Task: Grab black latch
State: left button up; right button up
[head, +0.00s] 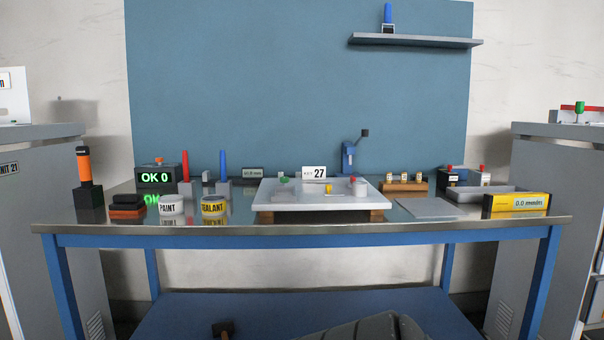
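Nothing in the head view can be told for certain as the black latch. A small black block (127,199) lies on an orange-and-black piece (127,211) at the table's left. A blue upright device (348,158) at the back centre has a dark knob on its arm (365,133). A white board (320,196) on wooden blocks stands in the middle, with a "27" card (314,172) and small green, yellow and red parts. Neither of my grippers is in view.
A wall shelf (415,41) hangs above.

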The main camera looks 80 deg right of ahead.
aim_at(444, 179)
jog(key=z, duration=3.5)
jog(key=l, duration=0.2)
jog(key=i, duration=0.05)
